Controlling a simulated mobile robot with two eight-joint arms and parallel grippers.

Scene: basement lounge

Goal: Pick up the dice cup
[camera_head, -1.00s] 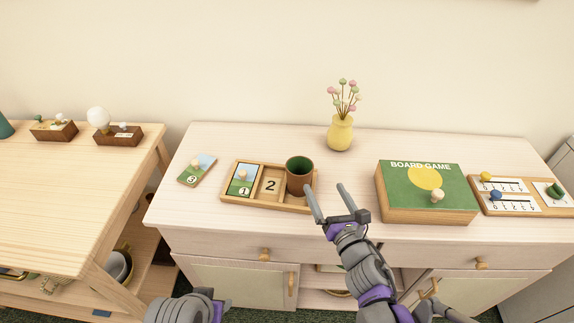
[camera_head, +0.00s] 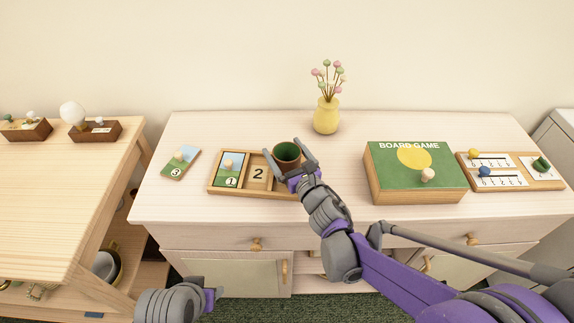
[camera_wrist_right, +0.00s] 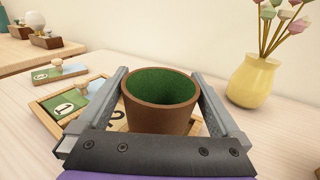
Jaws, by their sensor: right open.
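The dice cup (camera_head: 287,154) is brown with a green lining. It stands upright at the right end of a wooden tray (camera_head: 212,187) on the cabinet top. My right gripper (camera_head: 288,148) is open, with one finger on each side of the cup. The right wrist view shows the cup (camera_wrist_right: 158,115) between the two fingers, with a narrow gap visible on its right side; whether the left finger touches is unclear. The fingers hide part of the cup's lower side. My left gripper (camera_head: 212,300) shows only in part at the lower edge, low in front of the cabinet.
A yellow vase (camera_head: 326,117) stands behind, and a board game box (camera_head: 416,187) and a counting board (camera_head: 515,180) lie right. Bare cabinet top surrounds them.

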